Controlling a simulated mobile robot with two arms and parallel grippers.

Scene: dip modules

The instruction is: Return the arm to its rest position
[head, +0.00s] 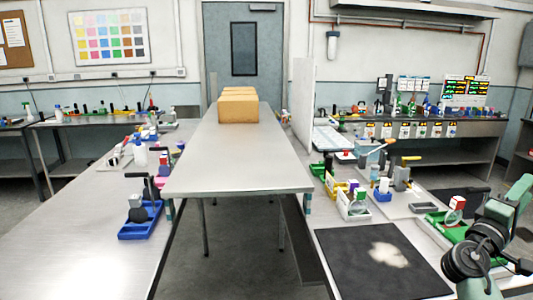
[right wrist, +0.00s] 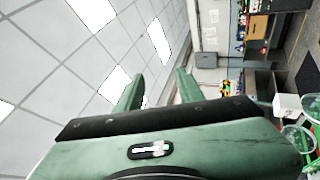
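My right arm (head: 480,250), green and black, is folded at the lower right of the head view, over the edge of the right bench. In the right wrist view my right gripper (right wrist: 157,90) has its two green fingers apart with nothing between them. They point up towards the ceiling and wall. My left arm and left gripper are not in view.
The right bench carries a black mat (head: 350,265), a green tray (head: 440,224) and a white bin (head: 352,208) near my right arm. A blue tray (head: 140,222) sits on the left bench. Cardboard boxes (head: 238,107) stand on the middle table (head: 240,165), whose near part is clear.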

